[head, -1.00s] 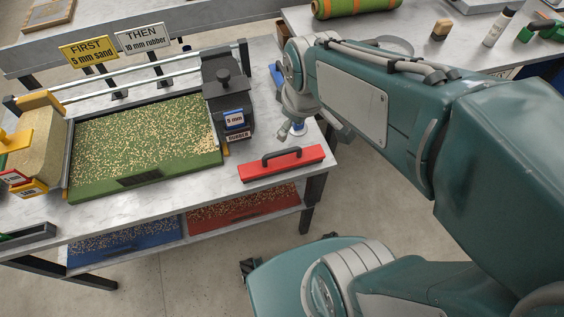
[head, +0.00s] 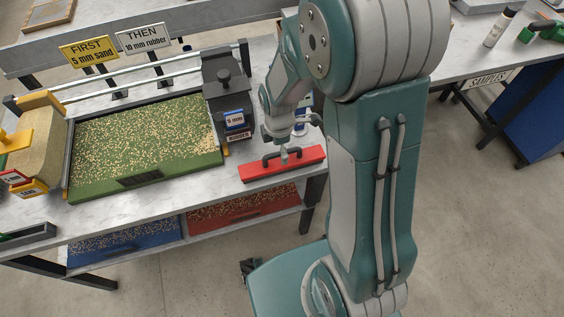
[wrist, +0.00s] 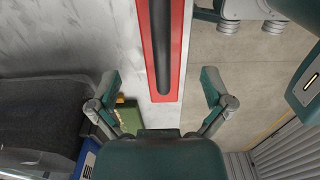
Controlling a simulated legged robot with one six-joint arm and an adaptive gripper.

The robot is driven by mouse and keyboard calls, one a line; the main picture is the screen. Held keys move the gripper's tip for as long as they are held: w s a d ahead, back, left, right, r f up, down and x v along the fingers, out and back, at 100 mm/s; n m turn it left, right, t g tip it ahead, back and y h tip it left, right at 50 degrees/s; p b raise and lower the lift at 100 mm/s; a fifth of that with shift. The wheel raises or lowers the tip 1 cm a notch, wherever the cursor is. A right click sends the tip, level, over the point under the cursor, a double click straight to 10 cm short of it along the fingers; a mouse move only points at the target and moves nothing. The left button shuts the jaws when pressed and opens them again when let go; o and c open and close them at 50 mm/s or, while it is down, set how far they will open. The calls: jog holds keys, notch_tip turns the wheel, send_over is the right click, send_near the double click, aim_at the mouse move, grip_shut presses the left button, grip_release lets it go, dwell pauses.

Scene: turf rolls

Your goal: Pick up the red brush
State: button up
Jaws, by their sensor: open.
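The red brush (head: 290,169), a red block with a black bar handle on top, lies at the right front corner of the grey workbench. My gripper (head: 286,154) is low, over or beside the handle in the head view. There its jaws are small and partly hard to make out. In the wrist view, the brush (wrist: 163,48) runs up the middle, handle facing the camera. My gripper (wrist: 161,86) is open there, with one finger on each side of the brush's line and nothing held. I cannot tell whether it touches the handle.
A dark hopper (head: 226,95) labelled 5 mm and rubber stands just left of my gripper. A green turf tray (head: 150,180) fills the bench's middle. Blue (head: 125,245) and red (head: 243,207) granule bins sit on the lower shelf. The bench edge is close by the brush.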

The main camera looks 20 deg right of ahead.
jog(key=f, duration=0.6)
jog(key=shift+d+f, duration=0.3)
jog(key=shift+d, duration=0.05)
jog(key=shift+c, duration=0.3)
jog(key=shift+s, duration=0.1)
jog(key=c, duration=1.2)
jog(key=shift+o, duration=0.2)
